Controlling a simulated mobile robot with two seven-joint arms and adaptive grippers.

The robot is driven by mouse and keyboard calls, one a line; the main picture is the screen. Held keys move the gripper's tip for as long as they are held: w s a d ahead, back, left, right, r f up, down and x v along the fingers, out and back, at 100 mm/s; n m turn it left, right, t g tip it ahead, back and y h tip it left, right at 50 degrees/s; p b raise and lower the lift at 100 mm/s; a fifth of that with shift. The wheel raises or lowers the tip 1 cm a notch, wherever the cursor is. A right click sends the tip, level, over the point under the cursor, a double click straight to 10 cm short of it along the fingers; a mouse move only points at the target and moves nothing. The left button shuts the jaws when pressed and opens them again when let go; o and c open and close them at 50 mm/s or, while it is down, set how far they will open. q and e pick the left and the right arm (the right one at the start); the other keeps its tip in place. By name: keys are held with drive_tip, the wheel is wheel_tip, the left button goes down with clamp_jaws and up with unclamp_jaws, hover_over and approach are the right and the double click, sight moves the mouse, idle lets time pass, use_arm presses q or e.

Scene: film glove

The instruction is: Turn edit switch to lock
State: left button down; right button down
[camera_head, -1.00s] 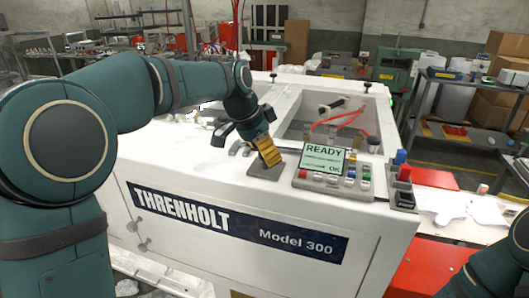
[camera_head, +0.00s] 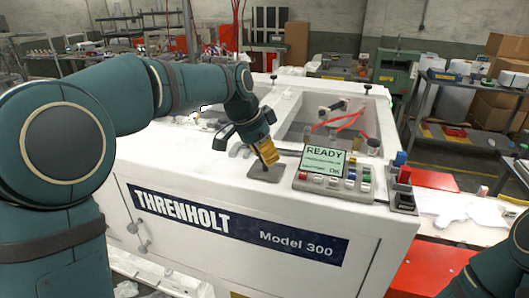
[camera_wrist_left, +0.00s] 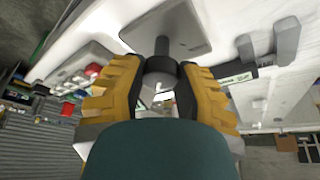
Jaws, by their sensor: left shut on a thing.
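The edit switch is a dark round knob (camera_wrist_left: 160,66) on a short grey stem, standing on a grey plate (camera_wrist_left: 195,25) in the left wrist view. In the head view the plate (camera_head: 258,175) lies on top of the white Threnholt machine (camera_head: 190,175), left of the control panel. My left gripper (camera_head: 267,156) has yellow fingers and is shut on the knob. In the left wrist view the fingers of the left gripper (camera_wrist_left: 161,82) press the knob from both sides. No marking for edit or lock is readable. My right gripper is out of view.
The control panel (camera_head: 302,177) has a green READY display (camera_head: 325,161) and several coloured buttons. A red and blue button box (camera_head: 404,191) stands to its right. An open bay (camera_head: 307,117) with red cables lies behind. Two grey levers (camera_wrist_left: 287,40) show close to the left gripper.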

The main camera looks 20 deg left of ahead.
use_arm(q)
drive_tip(key=n, duration=0.2)
drive_tip(key=n+y+p, duration=0.1)
drive_tip(key=n, duration=0.1)
drive_tip(key=shift+d+n+t+y, duration=0.15)
drive_tip(key=shift+n+t+y, duration=0.15)
drive_tip(key=shift+t, duration=0.1)
drive_tip(key=n+y+p, duration=0.1)
drive_tip(key=n, duration=0.2)
drive_tip(key=shift+n, duration=0.3)
drive_tip(key=n+y, duration=0.2)
drive_tip(key=n, duration=0.2)
drive_tip(key=shift+d+f, duration=0.1)
drive_tip(key=shift+f, duration=0.05)
drive_tip(key=shift+n+g+y, duration=0.25)
drive_tip(key=shift+n+y, duration=0.15)
drive_tip(key=shift+n, duration=0.85)
drive_tip(key=shift+n+g+y, duration=0.25)
drive_tip(key=shift+n+y, duration=0.15)
drive_tip(key=shift+n, duration=0.85)
drive_tip(key=c, duration=0.6)
unclamp_jaws()
drive_tip(key=shift+o, duration=0.2)
